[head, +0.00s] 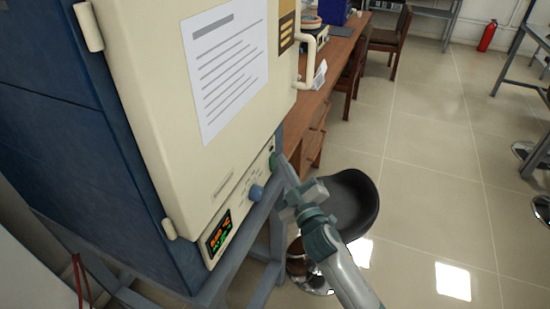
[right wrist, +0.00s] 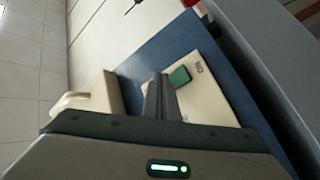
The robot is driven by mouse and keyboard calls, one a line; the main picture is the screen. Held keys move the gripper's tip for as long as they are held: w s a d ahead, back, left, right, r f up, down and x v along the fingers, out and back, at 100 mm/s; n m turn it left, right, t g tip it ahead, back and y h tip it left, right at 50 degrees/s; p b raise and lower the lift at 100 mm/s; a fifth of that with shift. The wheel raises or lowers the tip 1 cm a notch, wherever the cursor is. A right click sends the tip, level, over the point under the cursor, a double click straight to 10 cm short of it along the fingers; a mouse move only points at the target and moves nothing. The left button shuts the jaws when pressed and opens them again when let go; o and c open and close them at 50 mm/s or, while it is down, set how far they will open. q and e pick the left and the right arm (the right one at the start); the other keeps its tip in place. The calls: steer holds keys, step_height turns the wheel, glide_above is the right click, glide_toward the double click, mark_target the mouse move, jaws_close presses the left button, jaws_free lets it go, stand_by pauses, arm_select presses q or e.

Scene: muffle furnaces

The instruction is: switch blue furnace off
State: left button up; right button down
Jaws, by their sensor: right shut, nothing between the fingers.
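The blue furnace (head: 55,110) fills the left of the head view, with a closed cream door (head: 145,75). Its lower control panel (head: 236,213) carries a lit display (head: 218,233) with orange and green characters, a blue knob (head: 256,193) and a green switch (head: 273,160) at the right end. My right gripper (head: 284,170) is shut and empty, with its fingertips close to the green switch. In the right wrist view, the shut fingers (right wrist: 160,88) are just beside the green switch (right wrist: 179,76). I cannot tell whether they touch it. My left gripper is not in view.
A grey-blue stand (head: 262,220) carries the furnace. A black stool (head: 352,203) stands behind my right arm. A wooden desk (head: 330,62) and chairs (head: 388,38) lie beyond. The tiled floor at right is mostly open, with a red fire extinguisher (head: 488,36) far off.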

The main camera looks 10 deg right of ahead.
steer(key=shift+s+d, duration=0.1)
stand_by(0.3)
steer(key=shift+s+d+f, duration=0.1)
steer(key=shift+s+d, duration=0.25)
steer(key=shift+d, duration=0.2)
steer(key=shift+s+d+f+p, duration=0.2)
steer(key=shift+s+d, duration=0.5)
steer(key=shift+d, duration=0.35)
steer(key=shift+s+d+f+p, duration=0.1)
steer(key=shift+s+d+p, duration=0.05)
steer(key=shift+s+d, duration=0.7)
steer(key=shift+w+d+f, duration=0.15)
steer(key=shift+w, duration=0.05)
